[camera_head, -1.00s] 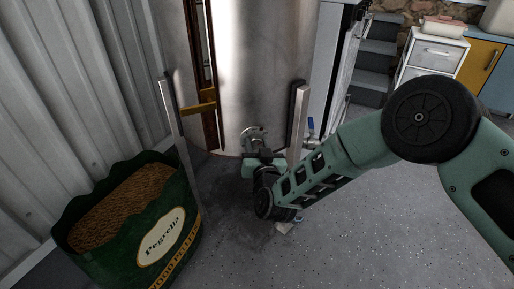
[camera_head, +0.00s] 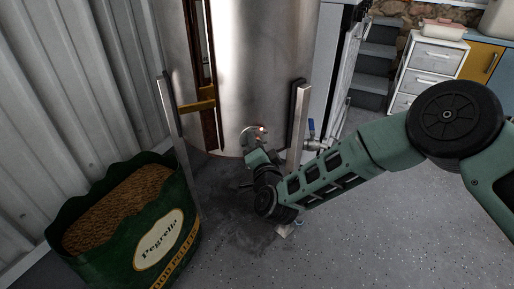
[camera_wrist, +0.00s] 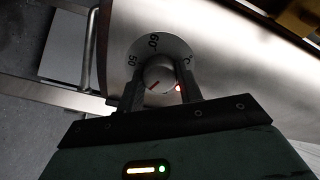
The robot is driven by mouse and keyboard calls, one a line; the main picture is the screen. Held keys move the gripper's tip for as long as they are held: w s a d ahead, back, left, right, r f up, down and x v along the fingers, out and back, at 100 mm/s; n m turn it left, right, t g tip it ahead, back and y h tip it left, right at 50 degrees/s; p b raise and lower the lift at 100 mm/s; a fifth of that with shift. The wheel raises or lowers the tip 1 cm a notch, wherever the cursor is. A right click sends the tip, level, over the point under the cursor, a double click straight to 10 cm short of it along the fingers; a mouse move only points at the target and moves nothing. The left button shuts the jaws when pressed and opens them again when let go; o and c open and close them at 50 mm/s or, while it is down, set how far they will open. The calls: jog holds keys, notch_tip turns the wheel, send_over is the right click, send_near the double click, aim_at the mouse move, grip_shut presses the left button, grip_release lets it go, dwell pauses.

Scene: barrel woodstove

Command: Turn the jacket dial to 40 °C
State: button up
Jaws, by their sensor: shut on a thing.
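The jacket dial shows in the wrist view as a pale round scale plate (camera_wrist: 170,45) with a silver knob (camera_wrist: 160,74) at its middle. I can read 50, 60 and °C on the plate. The knob has a red mark toward its lower left. The 40 is not visible; the left finger and gripper body cover the lower plate. My gripper (camera_wrist: 159,77) has one finger on each side of the knob and is shut on it. In the head view the dial (camera_head: 254,133) sits low on the steel vessel, with my gripper (camera_head: 258,157) against it, partly hidden by my wrist.
A small red light glows beside the knob. The steel vessel (camera_head: 265,65) rises above the dial. Upright metal bars (camera_head: 297,125) stand near it. A green pellet bag (camera_head: 120,225) stands at left. Open floor (camera_head: 380,220) lies to the right.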

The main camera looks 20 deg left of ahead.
jog(key=shift+m, duration=0.5)
jog(key=o, duration=1)
jog(key=shift+s+d, duration=0.1)
jog(key=p+v, duration=0.3)
jog(key=v, duration=1.4)
jog(key=shift+s+d+p, duration=0.1)
jog(key=shift+p, duration=0.25)
